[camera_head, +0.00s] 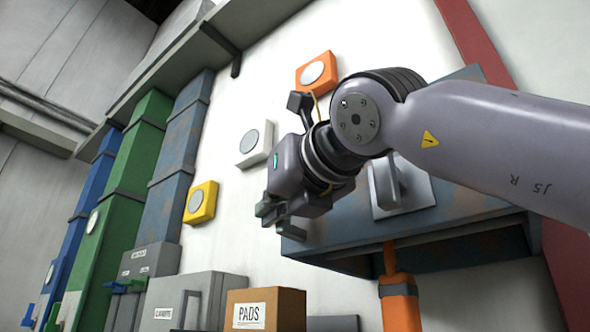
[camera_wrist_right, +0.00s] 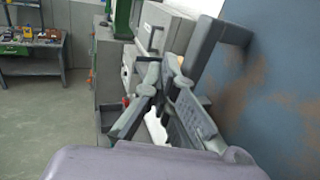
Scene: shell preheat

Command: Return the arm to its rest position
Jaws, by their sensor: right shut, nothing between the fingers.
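My right arm comes in from the right in the head view. Its gripper (camera_head: 272,215) is in front of the white wall, just left of a blue-grey rusted box (camera_head: 465,212), and looks empty. In the right wrist view the fingers (camera_wrist_right: 168,68) are shut with nothing held. A dark grey handle (camera_wrist_right: 212,42) stands out from the box's blue-grey face close to the fingers; I cannot tell whether they touch. A light plate with a grey handle (camera_head: 392,183) shows on the box in the head view, partly hidden by my arm. My left gripper is not in view.
Orange (camera_head: 317,72), white (camera_head: 255,144) and yellow (camera_head: 201,203) wall boxes carry round discs. Blue, green and grey ducts stand at left. A carton marked PADS (camera_head: 264,310) and grey cases (camera_head: 190,300) are below. A workbench (camera_wrist_right: 35,45) stands farther off, with open floor before it.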

